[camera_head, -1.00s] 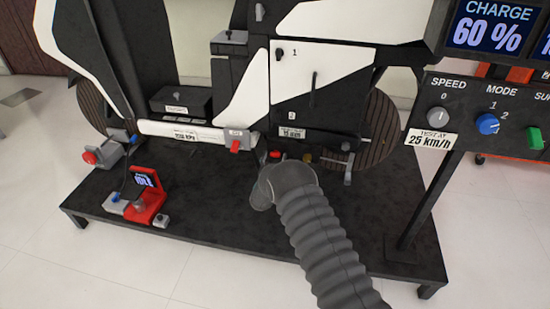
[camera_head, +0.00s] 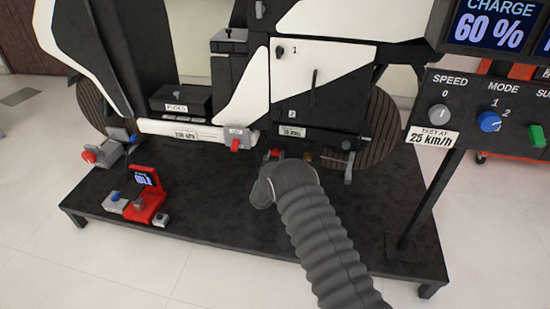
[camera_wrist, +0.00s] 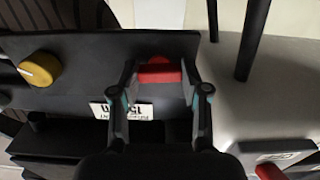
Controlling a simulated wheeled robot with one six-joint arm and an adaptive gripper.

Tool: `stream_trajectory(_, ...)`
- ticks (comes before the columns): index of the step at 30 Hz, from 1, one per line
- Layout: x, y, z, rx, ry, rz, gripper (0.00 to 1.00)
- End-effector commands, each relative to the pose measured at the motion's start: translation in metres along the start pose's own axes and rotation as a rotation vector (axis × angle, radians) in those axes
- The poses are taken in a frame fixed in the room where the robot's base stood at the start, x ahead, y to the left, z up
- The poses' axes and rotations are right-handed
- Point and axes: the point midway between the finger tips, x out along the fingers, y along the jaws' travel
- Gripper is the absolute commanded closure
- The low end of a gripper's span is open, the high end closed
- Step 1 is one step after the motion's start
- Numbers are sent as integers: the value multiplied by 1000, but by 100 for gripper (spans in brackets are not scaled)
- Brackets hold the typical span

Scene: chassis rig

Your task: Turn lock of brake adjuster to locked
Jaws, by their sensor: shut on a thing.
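In the wrist view, a red handle (camera_wrist: 158,73), which I take for the brake adjuster's lock, sits on a dark plate. My gripper (camera_wrist: 158,79) is shut on it, one finger on each side. The handle lies crosswise between the fingers. A round yellow knob (camera_wrist: 39,69) sits on the same plate to the left, apart from the gripper. In the head view, a small red part (camera_head: 272,154) shows just beyond my arm's grey sleeve, with the yellow knob (camera_head: 308,157) to its right. The sleeve hides my gripper there.
A white label (camera_wrist: 133,110) lies below the handle in the wrist view. A red lever (camera_head: 235,144) stands left of the sleeve in the head view. A red device with a screen (camera_head: 146,202) is on the black platform (camera_head: 215,215). A control post stands right.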

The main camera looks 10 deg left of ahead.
Motion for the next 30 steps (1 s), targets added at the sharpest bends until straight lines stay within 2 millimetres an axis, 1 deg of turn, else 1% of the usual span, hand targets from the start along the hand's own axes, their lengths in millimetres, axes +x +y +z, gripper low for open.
stream_trajectory(8, 1, -1, 3, -195, 3, 1, 89)
stream_trajectory(30, 1, -2, 0, -898, 4, 0, 89)
